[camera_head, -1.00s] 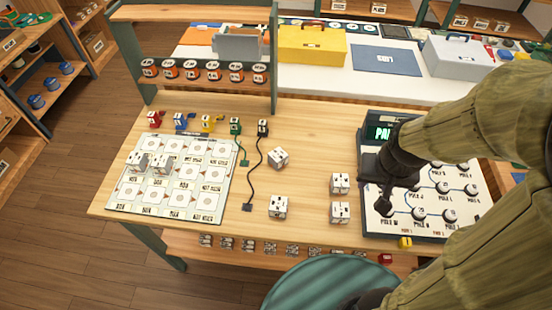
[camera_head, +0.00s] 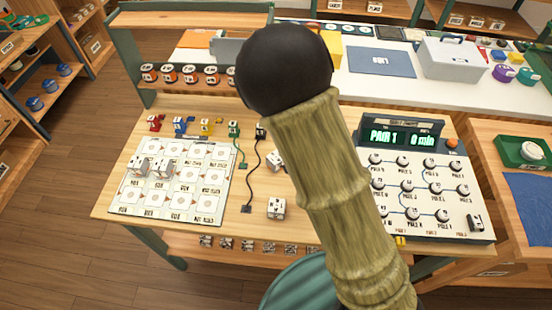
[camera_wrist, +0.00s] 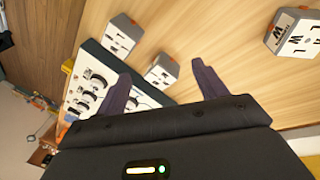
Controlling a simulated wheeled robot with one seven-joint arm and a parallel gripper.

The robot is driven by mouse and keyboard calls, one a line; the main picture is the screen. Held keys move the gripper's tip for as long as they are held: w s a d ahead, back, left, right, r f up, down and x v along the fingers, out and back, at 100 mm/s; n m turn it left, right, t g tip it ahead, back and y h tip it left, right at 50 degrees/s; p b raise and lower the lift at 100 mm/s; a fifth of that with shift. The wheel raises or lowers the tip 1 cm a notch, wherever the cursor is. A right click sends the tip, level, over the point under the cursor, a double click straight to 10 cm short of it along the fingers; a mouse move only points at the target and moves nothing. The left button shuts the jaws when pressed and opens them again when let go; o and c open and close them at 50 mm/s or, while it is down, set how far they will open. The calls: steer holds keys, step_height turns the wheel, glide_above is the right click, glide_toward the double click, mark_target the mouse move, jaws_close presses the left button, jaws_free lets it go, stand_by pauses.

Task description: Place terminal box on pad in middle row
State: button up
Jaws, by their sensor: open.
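White terminal boxes with dark markings lie loose on the wooden table. One (camera_head: 276,208) is in the open and another (camera_head: 274,161) is partly covered by my arm. The wrist view shows boxes at upper left (camera_wrist: 122,35), centre (camera_wrist: 160,72) and upper right (camera_wrist: 292,34). My gripper (camera_wrist: 162,71) is open and empty, and the centre box shows between its fingertips, apart from them as far as I can tell. The arm hides the gripper in the head view.
A dial panel (camera_head: 440,215) with a lit "PAIR 1 0 min" display stands right of my arm; it also shows in the wrist view (camera_wrist: 85,95). Coloured plugs and a black cable (camera_head: 250,180) lie behind and right of the board. A shelf with orange-and-black jars (camera_head: 190,74) stands behind.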

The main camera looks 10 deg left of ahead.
steer(key=w+a+m+t+h+p, duration=0.2)
steer(key=w+a+t+h, duration=0.1)
steer(key=a, duration=0.7)
steer(key=t, duration=0.4)
glide_toward(269, 160)
steer(key=d+r+v, duration=0.1)
steer(key=v, duration=0.3)
steer(key=shift+w+a+f+p, duration=0.2)
steer(key=shift+w+p, duration=0.05)
steer(key=shift+p, duration=0.05)
steer(key=p+x, duration=0.2)
steer(key=x, duration=1)
steer(key=shift+w+p, duration=0.15)
steer(key=shift+p, duration=0.15)
steer(key=shift+d, duration=0.15)
